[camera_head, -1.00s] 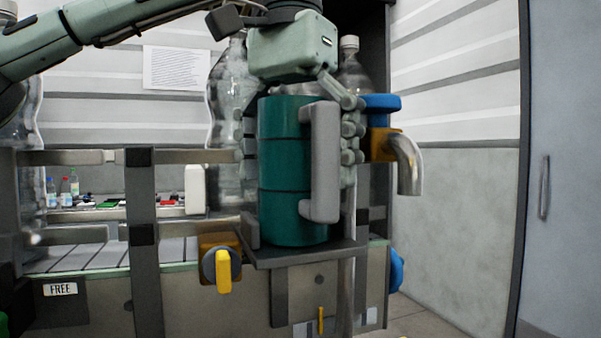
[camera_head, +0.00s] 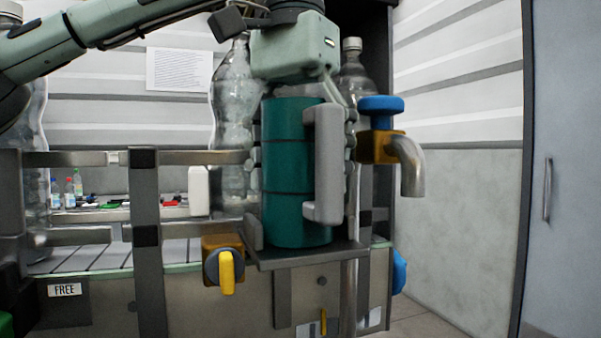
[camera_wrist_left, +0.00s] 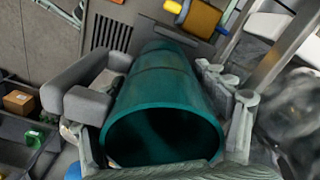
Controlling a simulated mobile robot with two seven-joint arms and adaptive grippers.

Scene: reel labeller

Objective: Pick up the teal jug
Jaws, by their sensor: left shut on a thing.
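The teal jug (camera_head: 287,170) stands upright on a small grey shelf (camera_head: 305,257), with its grey handle (camera_head: 324,165) toward the right. In the left wrist view I look into the open top of the jug (camera_wrist_left: 162,135), and the handle (camera_wrist_left: 85,90) is on the left. My left gripper (camera_head: 303,150) comes down from above and is shut on the jug. Its jointed grey fingers show behind the handle and along the jug's right side in the left wrist view; the rest is partly hidden. The jug appears to rest on the shelf. My right gripper is not in view.
Large clear bottles (camera_head: 234,130) stand close behind the jug. A brass tap (camera_head: 383,147) with a blue knob is close on the right, and a yellow-handled valve (camera_head: 224,268) is at lower left. Metal rails (camera_head: 190,157) run left of the jug.

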